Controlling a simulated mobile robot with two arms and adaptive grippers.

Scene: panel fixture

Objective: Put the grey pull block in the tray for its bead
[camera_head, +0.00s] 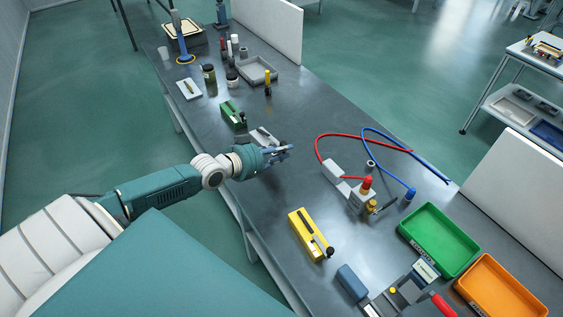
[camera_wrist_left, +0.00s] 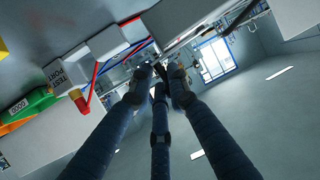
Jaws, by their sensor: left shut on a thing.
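The grey pull block (camera_head: 262,136) lies on the bench near the front edge, partly hidden by my left gripper (camera_head: 285,152). The gripper's fingers are closed at the block's near side. In the left wrist view, a grey block face (camera_wrist_left: 185,22) shows just beyond the fingertips (camera_wrist_left: 160,78), with a small dark part between them; the exact contact is hard to make out. A green tray (camera_head: 472,262) and an orange tray (camera_head: 533,305) stand at the right. No bead can be made out. My right gripper is not in view.
A green block (camera_head: 233,114) and a yellow block (camera_head: 303,229) stand on either side. A test port (camera_head: 364,199) with red and blue hoses (camera_head: 373,130) lies between my gripper and the trays. A grey tray (camera_head: 258,79) and jars stand farther back.

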